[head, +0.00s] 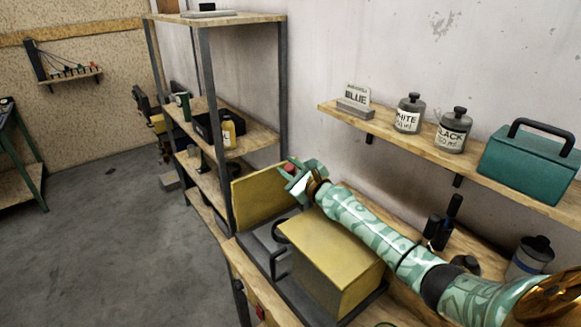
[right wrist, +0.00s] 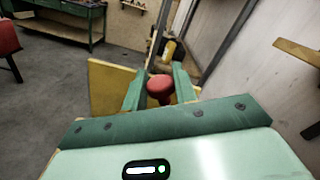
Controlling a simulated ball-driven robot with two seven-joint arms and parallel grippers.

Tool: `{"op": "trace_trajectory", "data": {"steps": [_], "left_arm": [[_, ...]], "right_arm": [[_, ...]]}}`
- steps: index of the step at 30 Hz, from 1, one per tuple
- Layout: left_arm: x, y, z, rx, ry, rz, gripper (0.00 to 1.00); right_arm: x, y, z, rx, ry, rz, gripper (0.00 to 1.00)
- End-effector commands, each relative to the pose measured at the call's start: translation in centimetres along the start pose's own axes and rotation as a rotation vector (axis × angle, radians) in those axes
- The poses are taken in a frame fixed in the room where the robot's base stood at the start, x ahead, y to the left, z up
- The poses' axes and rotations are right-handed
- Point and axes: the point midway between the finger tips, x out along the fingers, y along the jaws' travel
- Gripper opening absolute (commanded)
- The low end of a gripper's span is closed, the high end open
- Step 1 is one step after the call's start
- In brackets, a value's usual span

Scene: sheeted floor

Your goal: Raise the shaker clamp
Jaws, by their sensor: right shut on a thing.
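The shaker has a yellow upright panel (head: 262,196) at the back, a yellow box-shaped body (head: 328,262) and a dark base on the wooden bench. Its clamp has a red knob (right wrist: 160,87), of which a small bit of red also shows in the head view. My right gripper (head: 296,176) reaches over the shaker, near the top right of the yellow panel. In the right wrist view its two green fingers stand either side of the red knob, shut on it. The clamp below the knob is hidden. My left gripper is not in view.
A wall shelf (head: 400,140) holds labelled bottles and a teal case (head: 527,160). Dark bottles stand on the bench beside my right arm. The floor at left is clear.

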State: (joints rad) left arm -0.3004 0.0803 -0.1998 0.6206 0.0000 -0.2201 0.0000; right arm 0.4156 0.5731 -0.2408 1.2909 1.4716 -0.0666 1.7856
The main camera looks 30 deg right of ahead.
Motion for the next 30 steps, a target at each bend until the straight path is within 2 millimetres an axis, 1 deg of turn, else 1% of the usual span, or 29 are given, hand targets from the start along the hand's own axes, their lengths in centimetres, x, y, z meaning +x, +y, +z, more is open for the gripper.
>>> {"op": "trace_trajectory", "data": {"steps": [5, 6, 7, 16, 20, 23, 26, 30], "left_arm": [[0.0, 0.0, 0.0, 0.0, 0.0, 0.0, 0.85], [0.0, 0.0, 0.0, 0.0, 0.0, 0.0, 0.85], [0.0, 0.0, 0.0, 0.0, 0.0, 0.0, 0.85], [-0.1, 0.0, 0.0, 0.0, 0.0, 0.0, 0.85], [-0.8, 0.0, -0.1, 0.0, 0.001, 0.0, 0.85], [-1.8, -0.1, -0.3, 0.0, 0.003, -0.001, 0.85], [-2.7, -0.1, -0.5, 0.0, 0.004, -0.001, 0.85], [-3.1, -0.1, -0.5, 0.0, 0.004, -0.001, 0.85]], "right_arm": [[0.0, 0.1, -0.1, 0.003, 0.002, 0.001, 0.0], [0.0, 0.1, -0.1, 0.003, 0.002, 0.001, 0.39], [0.0, 0.1, -0.1, 0.003, 0.001, 0.001, 0.47], [-0.1, 0.0, 0.0, 0.003, 0.001, 0.0, 0.47], [-1.4, -0.1, 0.0, 0.003, 0.002, 0.001, 0.47], [-3.4, -0.1, 0.1, 0.001, 0.004, 0.003, 0.47], [-6.2, -0.1, 0.2, 0.001, 0.004, 0.004, 0.47], [-10.1, 0.1, -0.1, 0.001, 0.004, 0.005, 0.47]]}}
